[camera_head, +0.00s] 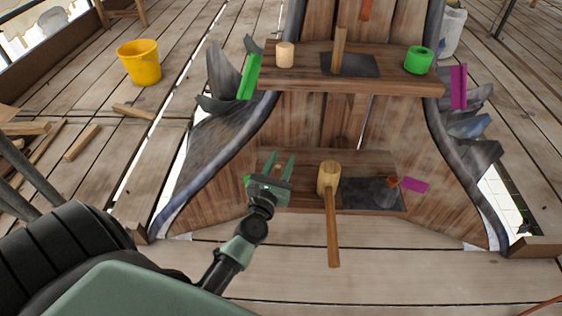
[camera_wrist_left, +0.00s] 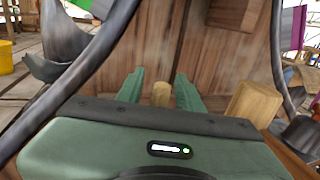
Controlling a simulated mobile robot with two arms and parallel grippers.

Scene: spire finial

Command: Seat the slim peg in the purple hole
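My left gripper (camera_head: 279,161) is open over the left end of the lower shelf. A small light wooden peg (camera_head: 278,168) shows between its fingers. In the left wrist view the peg's top (camera_wrist_left: 160,94) sits between the green fingers, with a gap on each side. Its length is hidden. A purple tag (camera_head: 415,185) is at the right end of the lower shelf, and a larger purple panel (camera_head: 458,87) is at the upper right. I cannot make out a purple hole. My right gripper is not in view.
A wooden mallet (camera_head: 329,180) lies right of the gripper, its handle past the shelf edge. A yellow bucket (camera_head: 139,62) stands on the left floor.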

